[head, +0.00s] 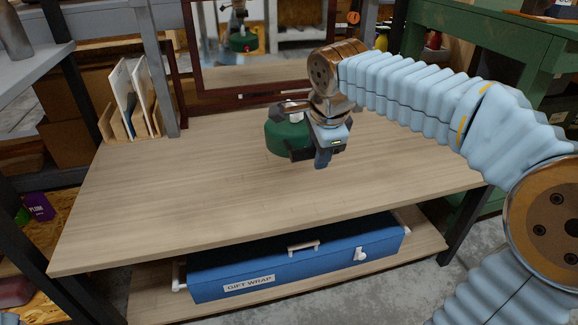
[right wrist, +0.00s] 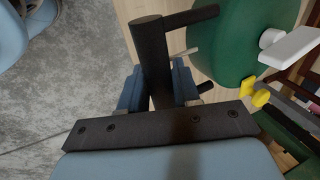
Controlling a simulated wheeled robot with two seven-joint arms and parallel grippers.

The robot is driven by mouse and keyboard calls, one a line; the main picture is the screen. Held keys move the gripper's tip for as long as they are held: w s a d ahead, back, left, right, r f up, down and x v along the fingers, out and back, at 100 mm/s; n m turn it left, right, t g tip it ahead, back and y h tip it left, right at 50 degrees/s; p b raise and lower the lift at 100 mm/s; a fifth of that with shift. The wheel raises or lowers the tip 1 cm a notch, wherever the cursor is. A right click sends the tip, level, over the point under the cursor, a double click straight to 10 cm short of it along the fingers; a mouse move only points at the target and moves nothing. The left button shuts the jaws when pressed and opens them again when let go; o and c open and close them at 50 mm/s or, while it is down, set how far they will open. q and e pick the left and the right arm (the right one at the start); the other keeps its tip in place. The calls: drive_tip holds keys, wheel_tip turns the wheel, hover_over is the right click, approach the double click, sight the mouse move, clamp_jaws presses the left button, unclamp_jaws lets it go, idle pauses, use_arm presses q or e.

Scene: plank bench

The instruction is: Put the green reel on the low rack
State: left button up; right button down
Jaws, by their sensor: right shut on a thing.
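The green reel (head: 283,138) is over the back middle of the plank bench, with a white part on top and a dark handle. In the right wrist view the green reel (right wrist: 237,45) is at upper right, beside a black bar. My right gripper (head: 322,160) points down at the reel's right side. In the wrist view the right gripper (right wrist: 158,90) is shut on the black bar. The reel looks raised off the bench, but its underside is hidden. A low shelf (head: 150,305) under the bench appears to be the low rack. My left gripper is not in view.
A blue GIFT WRAP box (head: 300,260) fills much of the low shelf. The bench top (head: 200,200) is clear in front. A dark-framed mirror (head: 262,96) at the back reflects the reel. An upright file holder (head: 130,100) stands at back left. A green cabinet (head: 490,50) is at right.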

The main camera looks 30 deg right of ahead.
drive_tip(key=s+d, duration=0.1)
drive_tip(key=s, duration=0.4)
drive_tip(key=shift+t, duration=0.5)
drive_tip(key=w+d+f+b, duration=0.1)
drive_tip(key=w+d+f, duration=0.3)
drive_tip(key=f, duration=0.1)
drive_tip(key=w+d+f+b, duration=0.1)
drive_tip(key=w+d+f, duration=0.4)
drive_tip(key=shift+d, duration=0.25)
drive_tip(key=shift+w+d+f+b, duration=0.1)
drive_tip(key=shift+d+f+b, duration=0.15)
drive_tip(key=shift+b, duration=0.1)
wheel_tip(320, 180, down, 3)
drive_tip(key=shift+f+b, duration=0.1)
drive_tip(key=shift+b, duration=0.3)
drive_tip(key=c, duration=0.8)
unclamp_jaws()
